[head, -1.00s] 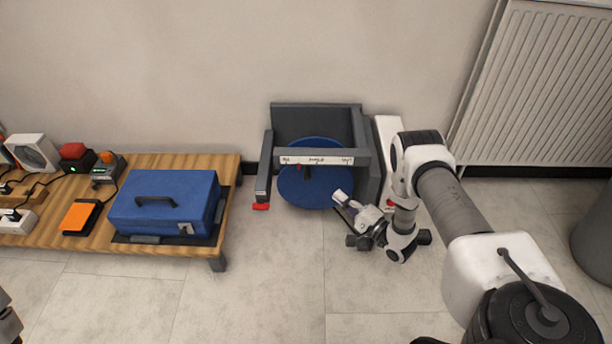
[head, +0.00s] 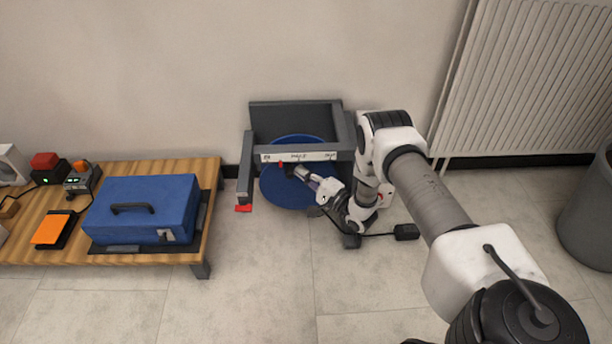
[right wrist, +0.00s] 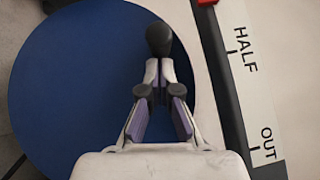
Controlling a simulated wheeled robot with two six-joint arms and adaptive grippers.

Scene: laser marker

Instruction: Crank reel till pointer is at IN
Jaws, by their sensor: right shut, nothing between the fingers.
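The blue reel disc (head: 285,190) sits in a grey frame (head: 297,115) on the floor. A white scale strip (head: 315,156) runs across the frame's front bar. A red pointer (head: 281,163) stands left of the HALF mark, towards the IN end. In the right wrist view the red pointer (right wrist: 207,2) is at the top edge, past HALF and away from OUT. A black crank knob (right wrist: 160,38) stands over the disc (right wrist: 70,90). My right gripper (right wrist: 160,70) is shut and empty, its tips right at the knob; contact is unclear. My left gripper is out of view.
A low wooden table (head: 120,255) with a blue case (head: 145,207) and several small devices stands left of the reel. A radiator (head: 530,80) and grey bin (head: 590,220) are at right.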

